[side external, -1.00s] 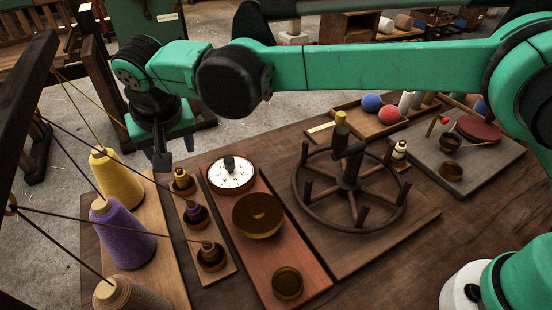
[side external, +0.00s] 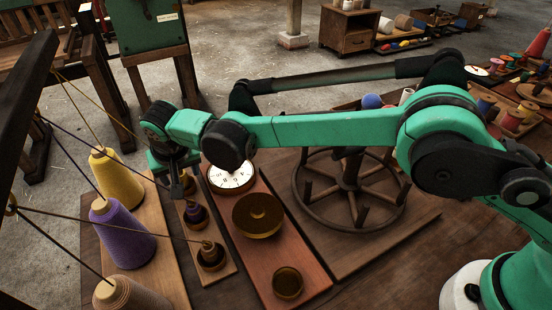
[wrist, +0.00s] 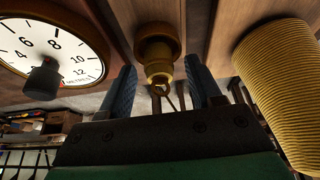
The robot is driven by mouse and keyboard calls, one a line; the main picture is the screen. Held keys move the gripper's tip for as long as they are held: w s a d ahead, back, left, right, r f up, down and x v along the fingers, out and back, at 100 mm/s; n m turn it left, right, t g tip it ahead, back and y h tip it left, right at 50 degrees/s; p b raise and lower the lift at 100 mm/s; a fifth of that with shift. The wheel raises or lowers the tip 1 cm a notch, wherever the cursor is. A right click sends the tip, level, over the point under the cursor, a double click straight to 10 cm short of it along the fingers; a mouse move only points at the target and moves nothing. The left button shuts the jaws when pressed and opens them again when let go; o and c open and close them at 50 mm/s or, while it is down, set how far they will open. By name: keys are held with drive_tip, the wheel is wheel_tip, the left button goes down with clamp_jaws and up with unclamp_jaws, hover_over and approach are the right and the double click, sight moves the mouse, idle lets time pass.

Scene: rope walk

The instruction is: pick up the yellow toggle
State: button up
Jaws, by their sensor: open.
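The yellow toggle (wrist: 158,70) stands in a round brown base on a narrow wooden strip (side external: 222,271). In the wrist view its tip lies between the two fingers of my gripper (wrist: 163,82), with a gap visible on each side. A thin cord loop shows at the tip. In the side view my gripper (side external: 178,187) is low over the far end of the strip and hides most of this toggle. My gripper is open and holds nothing.
Yellow (side external: 117,178) and purple (side external: 122,234) thread cones stand left. A white dial (side external: 231,177) is close on the right, with a spoked wheel (side external: 350,214) beyond. Threads cross from the left.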

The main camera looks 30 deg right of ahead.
clamp_jaws()
drive_tip(key=shift+r, duration=4)
drive_tip(key=shift+s, duration=0.1)
